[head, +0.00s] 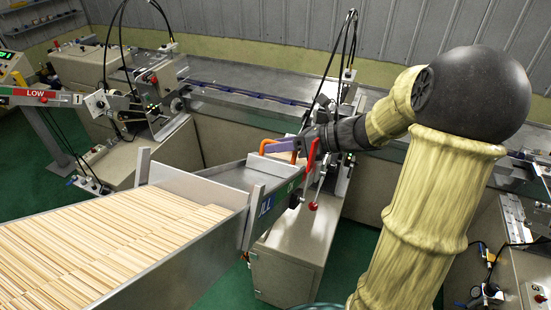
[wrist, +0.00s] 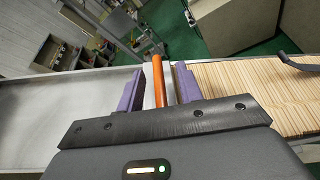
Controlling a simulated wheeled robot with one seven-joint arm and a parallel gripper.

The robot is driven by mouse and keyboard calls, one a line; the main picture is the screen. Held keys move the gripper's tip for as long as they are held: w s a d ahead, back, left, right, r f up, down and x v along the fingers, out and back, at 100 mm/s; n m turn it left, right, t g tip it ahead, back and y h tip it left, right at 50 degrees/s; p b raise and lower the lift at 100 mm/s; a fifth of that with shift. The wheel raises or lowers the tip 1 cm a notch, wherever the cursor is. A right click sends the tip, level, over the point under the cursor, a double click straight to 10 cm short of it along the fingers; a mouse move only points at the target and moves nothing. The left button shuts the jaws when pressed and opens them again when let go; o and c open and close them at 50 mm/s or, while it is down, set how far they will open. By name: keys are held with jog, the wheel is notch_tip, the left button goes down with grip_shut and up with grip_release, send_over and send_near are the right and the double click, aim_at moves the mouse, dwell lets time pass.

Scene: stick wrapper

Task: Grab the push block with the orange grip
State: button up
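The push block's orange grip (wrist: 158,78) stands between my gripper's two purple fingers in the wrist view. In the head view the orange grip (head: 265,145) shows as a bent bar at the upper end of the metal stick trough. My gripper (wrist: 160,80) is open, with one finger on each side of the grip. A gap shows on each side, so the fingers do not appear closed on it. In the head view a purple finger of my gripper (head: 280,146) covers part of the grip. The block's body is mostly hidden under the grip and fingers.
The metal trough (head: 195,181) slopes down to the left and holds many wooden sticks (head: 90,245). In the wrist view the sticks (wrist: 250,90) lie right of the grip, and the bare trough floor (wrist: 60,105) lies left. Wrapping machines (head: 155,100) and cables stand behind.

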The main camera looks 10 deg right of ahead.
jog(key=shift+w+a, duration=0.1)
jog(key=shift+a, duration=0.05)
dwell(0.3)
grip_shut()
jog(key=shift+r, duration=0.1)
notch_tip(320, 180, up, 10)
jog(key=shift+f+b, duration=0.1)
jog(key=shift+b, duration=1.1)
